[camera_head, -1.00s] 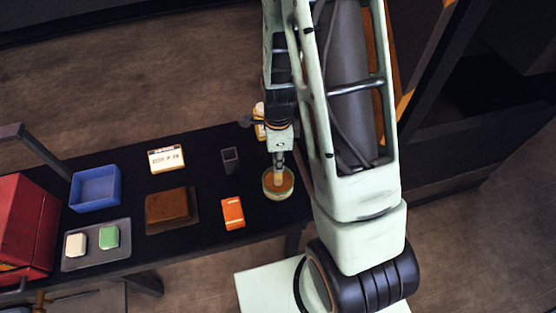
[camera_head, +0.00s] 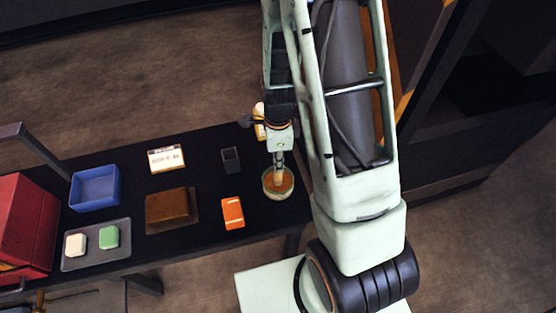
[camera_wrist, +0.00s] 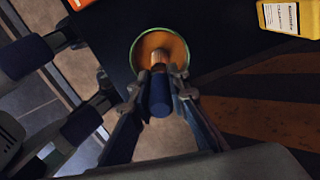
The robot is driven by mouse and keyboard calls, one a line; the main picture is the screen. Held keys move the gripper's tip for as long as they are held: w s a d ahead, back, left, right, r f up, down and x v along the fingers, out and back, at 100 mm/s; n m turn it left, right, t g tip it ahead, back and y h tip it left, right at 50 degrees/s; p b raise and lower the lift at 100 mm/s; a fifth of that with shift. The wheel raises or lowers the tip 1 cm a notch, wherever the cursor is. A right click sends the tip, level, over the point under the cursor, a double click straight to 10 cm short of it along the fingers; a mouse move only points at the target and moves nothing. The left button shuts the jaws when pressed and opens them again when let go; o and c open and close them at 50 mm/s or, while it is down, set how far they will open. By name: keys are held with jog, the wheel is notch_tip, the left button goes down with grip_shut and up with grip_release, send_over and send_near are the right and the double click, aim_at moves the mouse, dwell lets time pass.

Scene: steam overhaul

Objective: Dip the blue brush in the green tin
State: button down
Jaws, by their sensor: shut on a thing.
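The green tin (camera_head: 279,196) stands near the right end of the black table, with a pale green rim and an orange-brown inside. It also shows in the wrist view (camera_wrist: 136,50). My gripper (camera_wrist: 162,82) is shut on the blue brush (camera_wrist: 160,98), around its blue handle. In the wrist view, the brush's copper-coloured band lies over the tin's opening. In the head view, my gripper (camera_head: 280,158) is right above the tin, and the brush's tan lower part reaches down at its mouth. The bristle tip is hidden, so its depth cannot be told.
Further left are a brown block (camera_head: 168,207), a label card (camera_head: 166,159), a blue bin (camera_head: 95,188) and a grey tray (camera_head: 97,258). A yellow container (camera_wrist: 290,18) stands behind the tin.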

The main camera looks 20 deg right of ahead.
jog(key=shift+s, duration=0.1)
notch_tip(320, 180, up, 7)
jog(key=p, duration=0.6)
dwell(0.8)
